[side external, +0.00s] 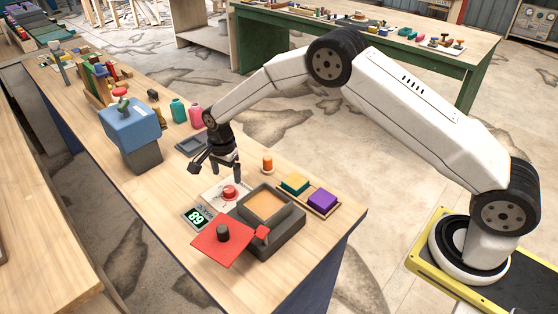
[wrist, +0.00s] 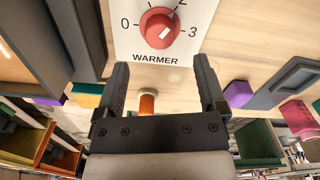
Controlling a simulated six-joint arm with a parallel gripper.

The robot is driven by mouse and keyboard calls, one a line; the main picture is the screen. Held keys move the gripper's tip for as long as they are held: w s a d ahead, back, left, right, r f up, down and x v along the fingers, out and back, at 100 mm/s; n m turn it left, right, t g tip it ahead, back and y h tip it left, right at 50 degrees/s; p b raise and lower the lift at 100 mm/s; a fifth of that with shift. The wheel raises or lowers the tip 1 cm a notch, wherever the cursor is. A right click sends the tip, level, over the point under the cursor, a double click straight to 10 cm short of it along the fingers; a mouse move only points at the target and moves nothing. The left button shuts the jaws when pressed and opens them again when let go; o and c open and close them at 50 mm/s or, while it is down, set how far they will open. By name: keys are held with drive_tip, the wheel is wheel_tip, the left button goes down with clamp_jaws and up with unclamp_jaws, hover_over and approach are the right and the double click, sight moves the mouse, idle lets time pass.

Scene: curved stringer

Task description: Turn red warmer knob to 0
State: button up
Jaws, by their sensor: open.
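The red warmer knob (side external: 230,192) sits on a white panel (side external: 214,196) on the workbench. In the wrist view the red knob (wrist: 158,27) is at the top, on the panel marked WARMER, with 0 to its left, 2 above right and 3 to its right. Its white mark lies on the lower right part of its face, slanting up right; the exact setting is hard to tell. My gripper (side external: 228,173) is above the knob, fingers pointing down. In the wrist view my gripper (wrist: 162,76) is open and empty, its fingertips short of the knob.
Beside the panel are a green digit display (side external: 197,216), a grey box with a tan inside (side external: 267,204) and a red lid with a dark knob (side external: 220,246). An orange cylinder (side external: 267,165), yellow-topped block (side external: 295,184) and purple block (side external: 322,200) stand nearby.

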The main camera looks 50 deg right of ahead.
sight(229, 188)
drive_tip(key=shift+f, duration=2.9)
clamp_jaws()
